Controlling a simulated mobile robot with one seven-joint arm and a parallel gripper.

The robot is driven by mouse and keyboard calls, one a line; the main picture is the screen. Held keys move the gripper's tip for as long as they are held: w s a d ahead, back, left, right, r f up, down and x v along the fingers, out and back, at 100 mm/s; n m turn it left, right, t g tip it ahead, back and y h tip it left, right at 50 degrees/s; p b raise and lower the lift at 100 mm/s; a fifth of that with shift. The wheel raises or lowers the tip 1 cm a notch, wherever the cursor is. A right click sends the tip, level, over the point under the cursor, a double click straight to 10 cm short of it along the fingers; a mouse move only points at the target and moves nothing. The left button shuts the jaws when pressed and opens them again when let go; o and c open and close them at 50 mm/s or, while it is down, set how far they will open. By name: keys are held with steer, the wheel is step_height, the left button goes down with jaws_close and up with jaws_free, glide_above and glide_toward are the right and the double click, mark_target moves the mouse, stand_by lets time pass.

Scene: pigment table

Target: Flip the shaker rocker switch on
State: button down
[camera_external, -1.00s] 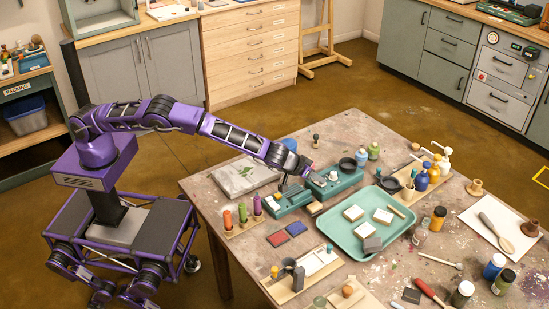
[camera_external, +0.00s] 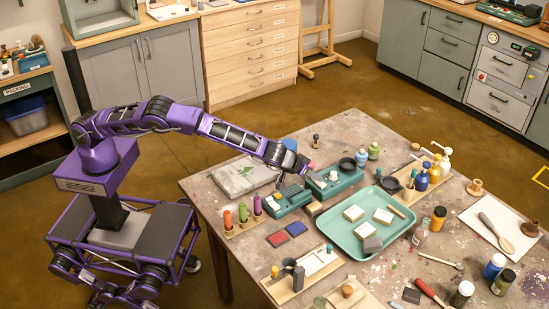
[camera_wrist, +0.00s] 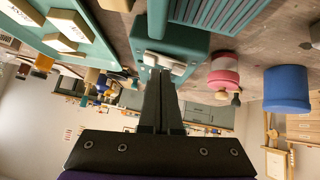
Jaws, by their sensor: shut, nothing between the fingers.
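In the wrist view, a teal unit (camera_wrist: 192,46) with a ridged top fills the upper middle. A pale rocker switch (camera_wrist: 165,63) sits on its near face. My gripper (camera_wrist: 160,70) is shut and empty, with its dark fingertips right at the switch. I cannot tell whether they touch it or which way it is tilted. In the external view, my gripper (camera_external: 301,170) is over two teal units, one at the left (camera_external: 290,203) and one at the right (camera_external: 340,184). My wrist partly hides the contact spot there.
A teal tray (camera_external: 352,245) with pale blocks lies to the right. Blue (camera_wrist: 288,90) and pink (camera_wrist: 224,70) cylinders stand close beside the unit. A wooden rack (camera_external: 244,226) with coloured tubes stands at the left. Bottles (camera_external: 427,176) stand beyond the tray.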

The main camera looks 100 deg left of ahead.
steer(key=r, duration=0.3)
steer(key=r+p, duration=0.1)
steer(key=shift+w+d+r, duration=0.2)
steer(key=shift+w+r, duration=0.05)
steer(key=shift+r, duration=0.15)
steer(key=w+d+v, duration=0.1)
steer(key=v, duration=0.8)
steer(key=shift+s+d, duration=0.15)
steer(key=shift+d, duration=0.25)
